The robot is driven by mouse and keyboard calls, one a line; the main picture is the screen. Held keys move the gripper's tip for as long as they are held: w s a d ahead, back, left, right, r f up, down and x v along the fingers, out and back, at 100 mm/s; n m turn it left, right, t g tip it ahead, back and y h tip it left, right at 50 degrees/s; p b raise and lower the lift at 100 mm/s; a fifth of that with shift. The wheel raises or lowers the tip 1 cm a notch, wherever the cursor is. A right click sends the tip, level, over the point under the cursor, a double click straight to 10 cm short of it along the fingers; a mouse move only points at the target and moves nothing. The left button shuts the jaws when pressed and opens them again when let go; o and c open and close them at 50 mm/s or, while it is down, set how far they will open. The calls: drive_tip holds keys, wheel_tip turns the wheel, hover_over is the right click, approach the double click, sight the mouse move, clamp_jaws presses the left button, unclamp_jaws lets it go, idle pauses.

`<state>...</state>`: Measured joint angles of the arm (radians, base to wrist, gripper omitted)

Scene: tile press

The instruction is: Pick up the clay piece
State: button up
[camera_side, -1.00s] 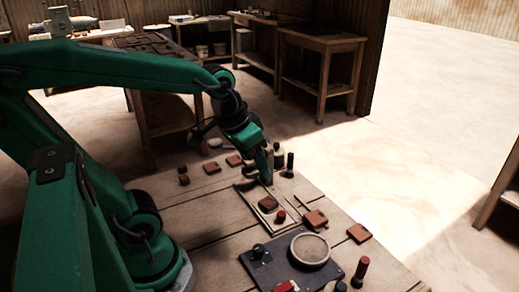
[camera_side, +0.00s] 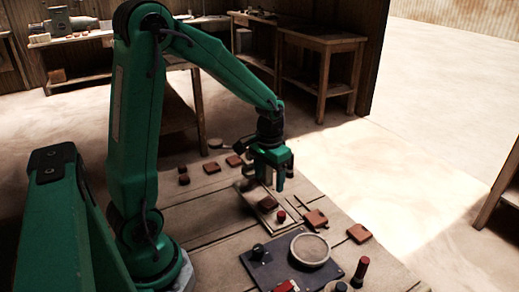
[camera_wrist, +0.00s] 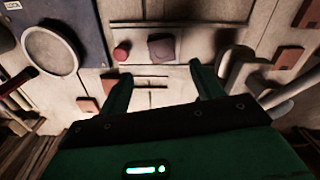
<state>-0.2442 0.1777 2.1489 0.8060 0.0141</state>
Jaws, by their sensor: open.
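The clay piece (camera_side: 267,203), a small brown block, lies in a shallow pale frame (camera_side: 262,227) on the table. It shows as a dark square block in the wrist view (camera_wrist: 161,48), lying ahead of the fingertips. My gripper (camera_side: 272,184) points down above the far side of the frame. Its two green fingers are apart with nothing between them, as the wrist view (camera_wrist: 161,72) also shows. I cannot tell the exact height of the fingertips above the table.
A red knob (camera_side: 281,216) stands close beside the clay piece. Brown tiles lie nearby, one right (camera_side: 316,218) and one farther right (camera_side: 359,233). A dark panel with a round pale disc (camera_side: 310,250) is in front. A red-topped post (camera_side: 361,270) stands near the front edge.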

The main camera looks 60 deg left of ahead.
sight(268, 202)
drive_tip(key=shift+w+a+f, duration=0.1)
drive_tip(key=shift+f, duration=1.45)
drive_tip(key=shift+f, duration=0.1)
drive_tip(key=shift+f, duration=2.5)
drive_tip(key=c, duration=1.2)
drive_tip(key=shift+o, duration=0.2)
drive_tip(key=shift+r, duration=0.2)
